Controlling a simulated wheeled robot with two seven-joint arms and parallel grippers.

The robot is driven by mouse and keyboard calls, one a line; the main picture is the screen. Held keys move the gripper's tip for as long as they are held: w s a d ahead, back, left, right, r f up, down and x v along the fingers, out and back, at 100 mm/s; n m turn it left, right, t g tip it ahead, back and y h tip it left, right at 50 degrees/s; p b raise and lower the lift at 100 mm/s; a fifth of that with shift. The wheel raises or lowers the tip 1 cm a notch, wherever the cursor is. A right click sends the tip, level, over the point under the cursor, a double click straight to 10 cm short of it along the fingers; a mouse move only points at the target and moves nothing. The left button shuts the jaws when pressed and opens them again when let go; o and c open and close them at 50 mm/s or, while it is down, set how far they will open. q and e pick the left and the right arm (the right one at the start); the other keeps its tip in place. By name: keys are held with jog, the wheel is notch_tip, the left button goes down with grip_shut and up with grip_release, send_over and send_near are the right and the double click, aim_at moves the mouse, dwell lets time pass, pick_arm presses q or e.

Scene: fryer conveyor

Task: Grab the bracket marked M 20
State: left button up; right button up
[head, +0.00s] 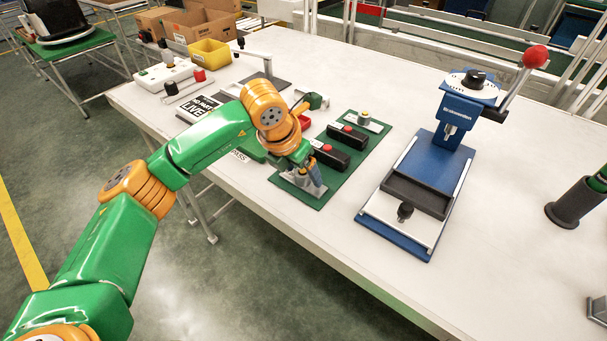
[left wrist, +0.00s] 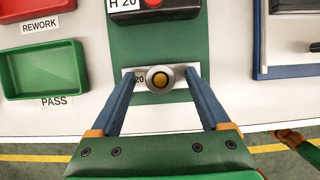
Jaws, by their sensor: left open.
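In the left wrist view my left gripper (left wrist: 158,74) is open, with one blue finger on each side of the post. I cannot tell whether the fingers touch the plate.
On the mat stand two black blocks with red buttons (head: 347,135) and a similar bracket (head: 363,119) at the far end. A green PASS tray (left wrist: 45,70) and a red REWORK tray (left wrist: 30,8) lie left. A blue press (head: 432,165) stands right; white table between is clear.

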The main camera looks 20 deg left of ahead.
pick_arm(q)
jog(key=shift+s+r, duration=0.1)
grip_shut()
